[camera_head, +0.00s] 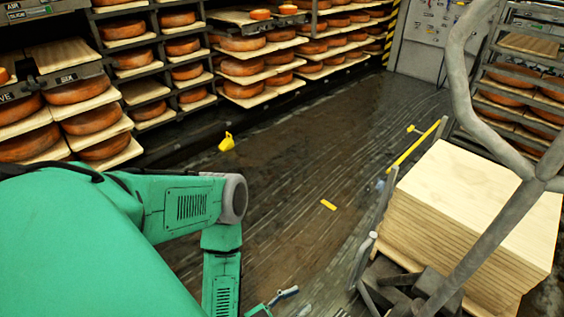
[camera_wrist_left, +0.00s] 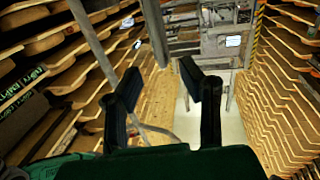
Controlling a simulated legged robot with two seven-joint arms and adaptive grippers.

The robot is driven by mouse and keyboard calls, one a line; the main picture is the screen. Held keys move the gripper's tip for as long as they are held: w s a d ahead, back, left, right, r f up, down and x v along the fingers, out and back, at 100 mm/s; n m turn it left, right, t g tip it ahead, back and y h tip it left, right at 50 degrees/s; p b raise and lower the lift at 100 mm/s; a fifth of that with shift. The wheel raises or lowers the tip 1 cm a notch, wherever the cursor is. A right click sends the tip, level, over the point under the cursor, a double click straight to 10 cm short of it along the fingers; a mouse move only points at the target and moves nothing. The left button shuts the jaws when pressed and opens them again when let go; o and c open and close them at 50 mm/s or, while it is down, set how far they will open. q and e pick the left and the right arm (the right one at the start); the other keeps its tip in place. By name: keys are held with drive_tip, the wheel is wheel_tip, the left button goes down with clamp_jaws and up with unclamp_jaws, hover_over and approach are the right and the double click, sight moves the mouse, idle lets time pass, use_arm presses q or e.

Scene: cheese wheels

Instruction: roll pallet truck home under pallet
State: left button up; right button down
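A thick grey tube frame (camera_head: 487,235) rises at the right of the head view, bending into a loop at the top; it looks like a truck or cart handle. Dark blocky parts (camera_head: 400,285) sit at its foot; I cannot tell what they belong to. A stack of pale boards (camera_head: 470,200) stands behind the tube. Any pallet or forks under it are hidden. My left gripper (camera_head: 284,297) barely shows at the bottom edge of the head view. In the left wrist view its two dark fingers (camera_wrist_left: 160,88) are apart with nothing between them. I cannot make out my right gripper.
Shelves of orange cheese wheels (camera_head: 95,118) line the left and back. Another cheese rack (camera_head: 510,85) stands at the right. A yellow jug-like object (camera_head: 227,142) and a yellow strip (camera_head: 328,205) lie on the dark, wet-looking floor (camera_head: 300,150). The middle aisle is mostly clear.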

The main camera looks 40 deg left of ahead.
use_arm(q)
drive_tip(key=v, duration=0.5)
